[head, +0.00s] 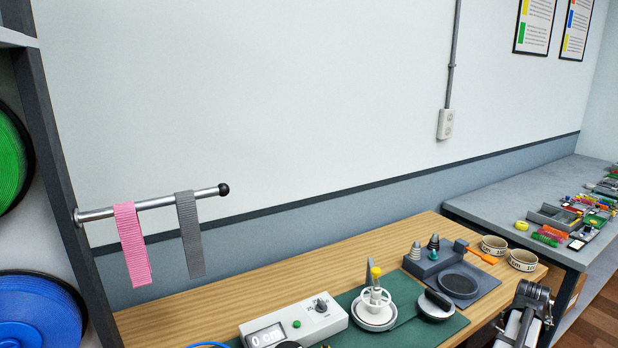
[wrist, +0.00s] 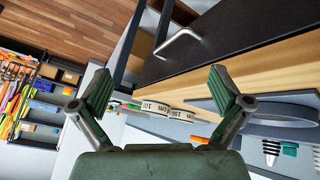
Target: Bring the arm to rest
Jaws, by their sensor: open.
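My gripper (wrist: 160,90) shows in the wrist view with its two green fingers spread wide apart and nothing between them. Beyond the fingers are a wooden bench edge and two pale rings with cm markings. In the head view, a grey jointed part that looks like my arm stands at the lower right, in front of the bench. A pink strap (head: 132,245) and a grey strap (head: 189,235) hang over a metal rail (head: 155,204) on the left, well away from it.
The wooden bench (head: 180,310) holds a display box (head: 294,324), a green mat (head: 403,304), a grey stand (head: 458,280) and two marked rings (head: 522,260). A grey side table (head: 520,190) with many small items stands at the right. Spools are at far left.

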